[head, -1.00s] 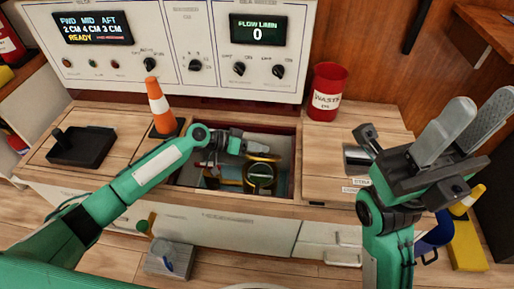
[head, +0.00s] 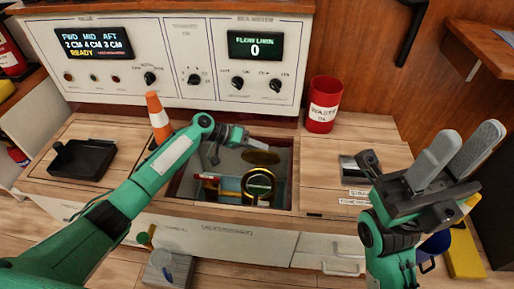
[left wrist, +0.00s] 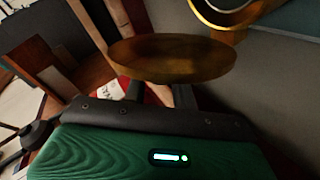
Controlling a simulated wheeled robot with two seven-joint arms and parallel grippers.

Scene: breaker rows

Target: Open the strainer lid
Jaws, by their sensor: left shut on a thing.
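The strainer (head: 258,186) sits down in the open bay of the counter, and its round brass rim faces up. The brass strainer lid (head: 261,157) is apart from the strainer, behind it and near my left gripper (head: 243,146). In the left wrist view the lid (left wrist: 172,58) is a tilted brass disc right at the gripper, with the strainer's brass ring (left wrist: 232,12) beyond it. My left gripper is shut on the lid; its fingertips are mostly hidden. My right gripper (head: 452,160) is raised at the right, fingers spread, with nothing between them.
The bay's wooden rim (head: 236,213) surrounds the strainer. An orange cone (head: 158,118) and a black tray (head: 84,157) stand to the left. A red waste can (head: 323,104) stands behind right. The control panel (head: 190,50) is at the back.

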